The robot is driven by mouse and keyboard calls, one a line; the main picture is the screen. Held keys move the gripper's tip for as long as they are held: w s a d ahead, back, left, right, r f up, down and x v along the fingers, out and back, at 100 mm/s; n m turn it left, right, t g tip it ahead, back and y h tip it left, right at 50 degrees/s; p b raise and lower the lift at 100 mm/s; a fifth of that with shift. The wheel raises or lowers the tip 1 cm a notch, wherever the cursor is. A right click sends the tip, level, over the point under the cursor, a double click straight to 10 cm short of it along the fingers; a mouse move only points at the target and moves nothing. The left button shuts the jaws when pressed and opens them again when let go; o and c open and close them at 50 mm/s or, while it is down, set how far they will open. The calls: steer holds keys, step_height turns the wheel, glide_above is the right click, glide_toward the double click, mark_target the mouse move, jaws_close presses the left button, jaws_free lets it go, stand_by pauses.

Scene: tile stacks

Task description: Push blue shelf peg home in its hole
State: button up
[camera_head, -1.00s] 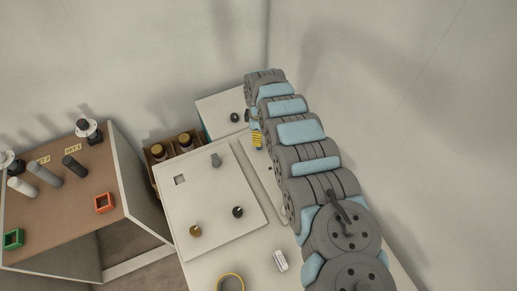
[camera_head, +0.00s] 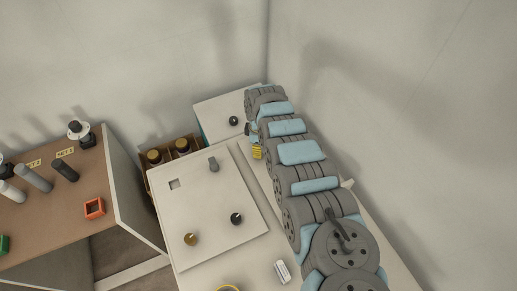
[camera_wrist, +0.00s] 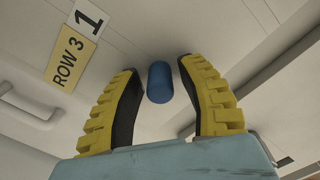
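The blue peg (camera_wrist: 160,82) is a short round cylinder with a rounded end, seen in the wrist view against a pale panel. It shows between the tips of my gripper's (camera_wrist: 159,75) two yellow-ridged, dark-padded fingers. Narrow gaps show on both sides of the peg, so the fingers look open and not closed on it. The peg's hole is hidden, and I cannot tell how far the peg stands out. In the head view, a bit of my gripper's yellow (camera_head: 257,153) shows beside my arm; the peg is not visible there.
A "ROW 3" label (camera_wrist: 69,58) and a "1" label (camera_wrist: 89,19) are on the panel in the wrist view. In the head view, a pale board (camera_head: 205,205) with knobs, a brown bench (camera_head: 45,210) and a wooden box (camera_head: 163,168) stand left of my arm.

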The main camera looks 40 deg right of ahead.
jaws_close()
steer(key=shift+r+p, duration=1.15)
steer(key=shift+r, duration=0.05)
stand_by(1.1)
steer(key=shift+r+p, duration=1.3)
steer(key=shift+r, duration=0.1)
steer(key=shift+r+p, duration=1.4)
steer(key=shift+r, duration=0.05)
